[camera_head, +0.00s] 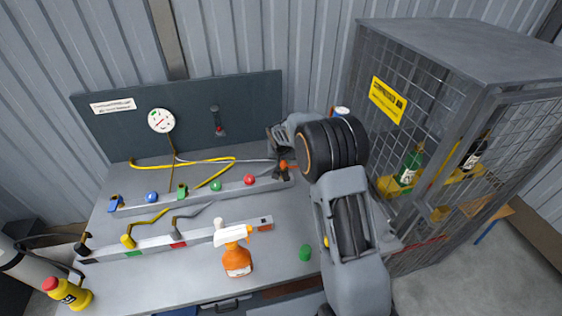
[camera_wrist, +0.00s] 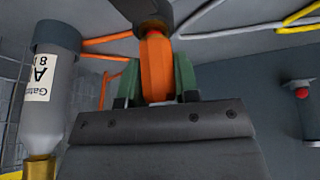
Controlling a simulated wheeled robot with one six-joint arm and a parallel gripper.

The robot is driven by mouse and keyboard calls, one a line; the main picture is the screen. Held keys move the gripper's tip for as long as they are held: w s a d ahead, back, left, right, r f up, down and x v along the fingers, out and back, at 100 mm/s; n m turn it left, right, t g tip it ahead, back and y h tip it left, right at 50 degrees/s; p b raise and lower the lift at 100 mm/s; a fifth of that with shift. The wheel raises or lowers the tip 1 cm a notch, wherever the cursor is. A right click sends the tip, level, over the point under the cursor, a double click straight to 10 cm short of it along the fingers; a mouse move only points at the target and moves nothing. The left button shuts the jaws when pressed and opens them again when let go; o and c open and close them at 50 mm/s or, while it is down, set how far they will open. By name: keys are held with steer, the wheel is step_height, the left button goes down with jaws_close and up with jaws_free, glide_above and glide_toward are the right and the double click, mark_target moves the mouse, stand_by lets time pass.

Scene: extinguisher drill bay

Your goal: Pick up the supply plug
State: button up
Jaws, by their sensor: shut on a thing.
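The supply plug appears to be the orange piece (camera_wrist: 156,70) in the wrist view, with a dark round part at its top. It stands between the two green fingers of my gripper (camera_wrist: 155,84), which is shut on it. In the head view my gripper (camera_head: 282,155) is at the right end of the bench's rear rail, and a small bit of orange (camera_head: 284,166) shows just below it. Most of the plug is hidden there by my wrist. I cannot tell whether it is still seated in something.
A grey bench (camera_head: 200,275) holds rails with coloured knobs (camera_head: 216,186), an orange spray bottle (camera_head: 237,260) and a gauge panel (camera_head: 185,125). A mesh cage (camera_head: 440,45) with bottles stands right. A labelled grey cylinder (camera_wrist: 50,95) is close at the wrist view's left.

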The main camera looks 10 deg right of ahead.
steer(key=shift+c, duration=0.4)
steer(key=shift+r, duration=0.1)
steer(key=shift+w+r, duration=0.1)
steer(key=shift+r, duration=0.4)
step_height(320, 180, up, 2)
steer(key=shift+r, duration=0.15)
steer(key=s+r+b, duration=0.3)
steer(key=s+r, duration=0.6)
steer(key=s, duration=0.5)
steer(key=shift+r+b, duration=0.25)
steer(key=shift+b, duration=0.1)
